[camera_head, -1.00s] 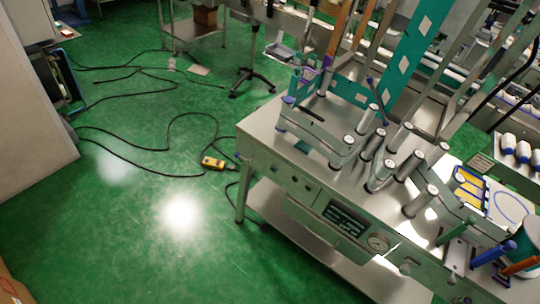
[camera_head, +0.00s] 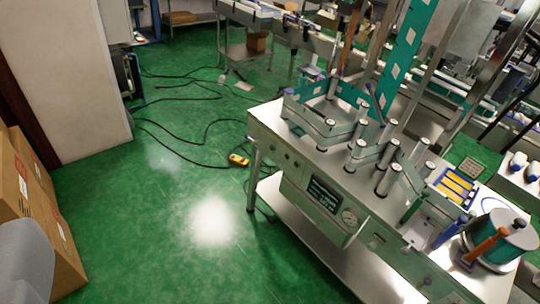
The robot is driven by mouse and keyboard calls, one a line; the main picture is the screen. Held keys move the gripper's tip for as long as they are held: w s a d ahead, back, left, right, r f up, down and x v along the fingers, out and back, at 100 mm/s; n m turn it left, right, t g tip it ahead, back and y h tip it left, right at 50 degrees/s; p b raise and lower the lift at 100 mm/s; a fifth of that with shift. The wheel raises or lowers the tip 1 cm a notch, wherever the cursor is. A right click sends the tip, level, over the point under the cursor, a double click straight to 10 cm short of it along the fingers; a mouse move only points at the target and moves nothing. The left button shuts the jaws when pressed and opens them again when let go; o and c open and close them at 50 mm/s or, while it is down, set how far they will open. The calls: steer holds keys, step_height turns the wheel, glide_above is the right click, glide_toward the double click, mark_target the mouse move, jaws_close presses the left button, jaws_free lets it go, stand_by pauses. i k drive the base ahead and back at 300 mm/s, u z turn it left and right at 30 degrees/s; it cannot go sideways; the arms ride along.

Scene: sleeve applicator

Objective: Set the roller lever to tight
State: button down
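The sleeve applicator is a steel bench machine (camera_head: 275,118) on the right, with several upright metal rollers (camera_head: 388,178) on its top. Near its right end are a blue handle (camera_head: 450,231) and an orange handle (camera_head: 486,246), both tilted. The orange one stands in front of a round, teal-sided drum (camera_head: 500,242). I cannot tell which handle is the roller lever, or read any loose or tight marking.
A small display (camera_head: 324,195) and a dial (camera_head: 349,217) are on the machine's front. Green floor (camera_head: 150,210) is open to the left, with black cables and a yellow box (camera_head: 238,159). Cardboard boxes (camera_head: 40,215) and a pale cabinet (camera_head: 70,80) stand at the left edge.

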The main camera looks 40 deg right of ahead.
mark_target(246, 136)
steer(key=k, duration=0.7)
steer(key=z, duration=0.7)
steer(key=i, duration=1)
steer(key=u, duration=0.4)
steer(key=i, duration=2.05)
steer(key=z, duration=0.55)
